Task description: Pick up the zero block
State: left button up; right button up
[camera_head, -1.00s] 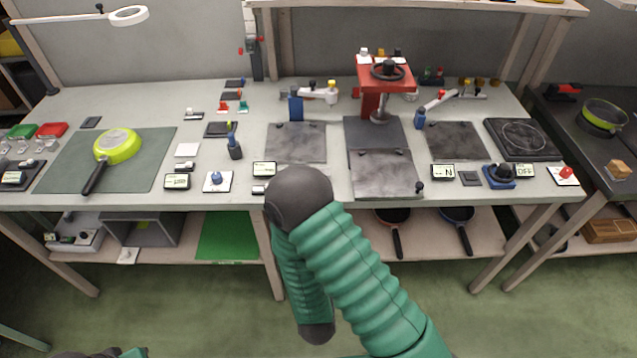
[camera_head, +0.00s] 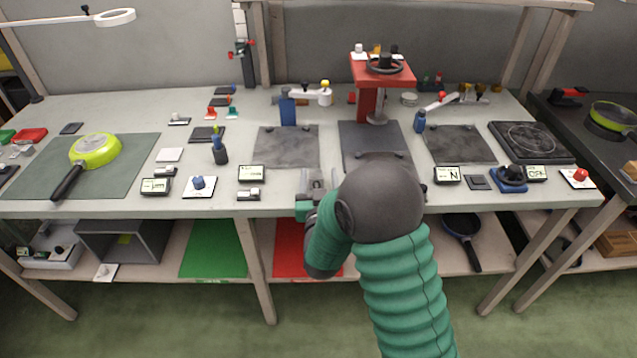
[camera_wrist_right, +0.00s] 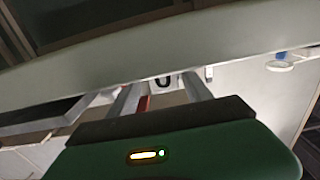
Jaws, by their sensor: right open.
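In the right wrist view a small white face with a dark, rounded mark like a zero (camera_wrist_right: 162,82) shows beyond my fingers; it looks like the zero block, and its upper part is cut off by a pale band. My right gripper (camera_wrist_right: 164,96) is open, with its two grey fingers on either side of that mark and no contact visible. I cannot make out the zero block there. My left gripper is not in view.
The worktable (camera_head: 225,202) holds grey plates, small displays and a red press (camera_head: 382,70). A green pan (camera_head: 95,150) lies on a mat at the left. A lower shelf with a red sheet (camera_head: 290,245) runs beneath.

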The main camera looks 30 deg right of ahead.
jog(key=shift+w, duration=0.5)
jog(key=shift+w+a+r, duration=0.1)
jog(key=shift+a+r, duration=0.05)
jog(key=shift+a, duration=0.1)
jog(key=shift+d, duration=0.3)
jog(key=c, duration=0.8)
grip_shut()
jog(key=shift+a, duration=0.1)
